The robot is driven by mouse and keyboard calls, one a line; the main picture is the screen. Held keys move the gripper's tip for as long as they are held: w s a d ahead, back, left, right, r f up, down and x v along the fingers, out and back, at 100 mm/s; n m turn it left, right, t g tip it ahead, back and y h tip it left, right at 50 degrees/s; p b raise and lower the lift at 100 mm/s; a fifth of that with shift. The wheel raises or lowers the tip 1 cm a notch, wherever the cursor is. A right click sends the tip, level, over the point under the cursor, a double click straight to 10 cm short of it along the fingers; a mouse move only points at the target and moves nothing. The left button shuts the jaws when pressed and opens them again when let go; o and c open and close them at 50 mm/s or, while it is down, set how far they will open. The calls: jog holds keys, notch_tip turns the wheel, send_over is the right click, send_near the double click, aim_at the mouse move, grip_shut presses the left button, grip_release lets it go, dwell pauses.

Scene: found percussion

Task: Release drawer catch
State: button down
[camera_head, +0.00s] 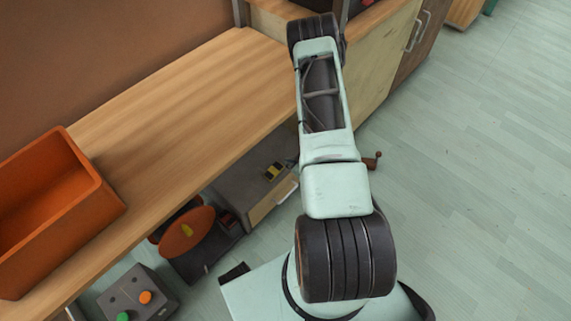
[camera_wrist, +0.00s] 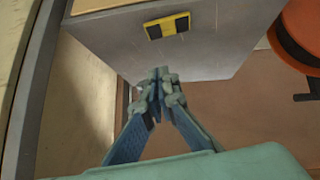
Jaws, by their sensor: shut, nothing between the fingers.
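The drawer catch looks to be the small yellow-and-black piece (camera_head: 274,171) on top of a grey cabinet (camera_head: 232,172) under the bench. It also shows in the wrist view (camera_wrist: 167,26), on the cabinet's grey face. The cabinet has a pale wooden drawer front (camera_head: 262,210) with a light handle (camera_head: 286,192). My gripper (camera_wrist: 160,85) is shut and empty. In the wrist view its fingertips are below the catch and apart from it, near the grey face's lower edge. In the head view my arm hides the gripper.
A wooden bench (camera_head: 185,95) with an orange bin (camera_head: 92,215) stands over the cabinet. An orange disc (camera_head: 180,238) and a grey box with green and orange buttons (camera_head: 138,297) are at lower left. Open floor (camera_head: 470,190) lies to the right.

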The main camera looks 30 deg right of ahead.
jog(key=b, duration=0.3)
send_over(275, 164)
jog(key=s, duration=0.3)
notch_tip(275, 164, down, 6)
jog(key=shift+s+f, duration=0.1)
jog(key=shift+f, duration=0.15)
jog(key=shift+d+f+b, duration=0.25)
jog(key=shift+f+b, duration=0.3)
jog(key=shift+f, duration=0.7)
jog(key=shift+d+f, duration=0.1)
jog(key=shift+f, duration=0.45)
